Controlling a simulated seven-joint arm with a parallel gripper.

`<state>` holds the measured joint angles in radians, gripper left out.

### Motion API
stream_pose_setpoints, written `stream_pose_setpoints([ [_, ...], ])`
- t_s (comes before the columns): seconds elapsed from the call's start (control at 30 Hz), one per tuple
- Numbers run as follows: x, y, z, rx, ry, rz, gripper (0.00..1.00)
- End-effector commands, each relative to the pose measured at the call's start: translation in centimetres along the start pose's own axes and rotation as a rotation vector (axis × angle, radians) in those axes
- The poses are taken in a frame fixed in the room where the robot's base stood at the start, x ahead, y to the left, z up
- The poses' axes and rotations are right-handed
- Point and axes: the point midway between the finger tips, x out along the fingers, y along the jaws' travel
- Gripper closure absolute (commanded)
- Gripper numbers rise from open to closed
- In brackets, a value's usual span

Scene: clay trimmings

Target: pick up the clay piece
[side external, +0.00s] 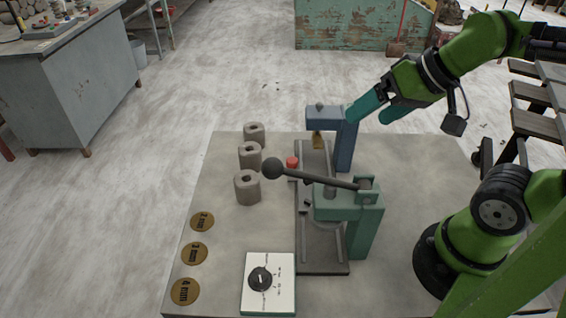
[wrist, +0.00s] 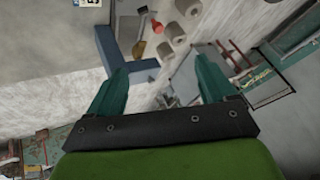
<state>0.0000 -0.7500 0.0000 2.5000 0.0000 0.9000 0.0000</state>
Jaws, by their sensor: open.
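Three grey-brown cylinders with a hole in the top stand in a row on the bench left of the presses: the far one (side external: 254,129), the middle one (side external: 249,150) and the near one (side external: 247,192). Similar grey cylinders (wrist: 173,33) show at the top of the wrist view. I cannot tell for sure which thing is the clay piece. My gripper (side external: 368,118) is above and to the right of the blue press, well apart from the cylinders. Its teal fingers are spread with nothing between them; they also show in the wrist view (wrist: 162,68).
Round brass plates (side external: 193,253) and a dial box (side external: 285,270) lie near the front. The bench's right side is clear.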

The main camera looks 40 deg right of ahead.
Motion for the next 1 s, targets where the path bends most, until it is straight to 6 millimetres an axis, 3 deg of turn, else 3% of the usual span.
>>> stream_pose_setpoints([
  [0.37, 0.0, -0.2, -0.4, 0.0, -0.005, 0.0, 0.07],
  [0.47, 0.3, -0.8, -1.9, 0.003, -0.028, 0.005, 0.07],
  [0.57, 1.3, -1.7, -4.6, 0.005, -0.066, 0.02, 0.07],
  [0.77, 5.6, -3.6, -11.1, 0.007, -0.143, 0.086, 0.07],
  [1.0, 14.1, -5.0, -16.8, -0.022, -0.209, 0.212, 0.07],
])
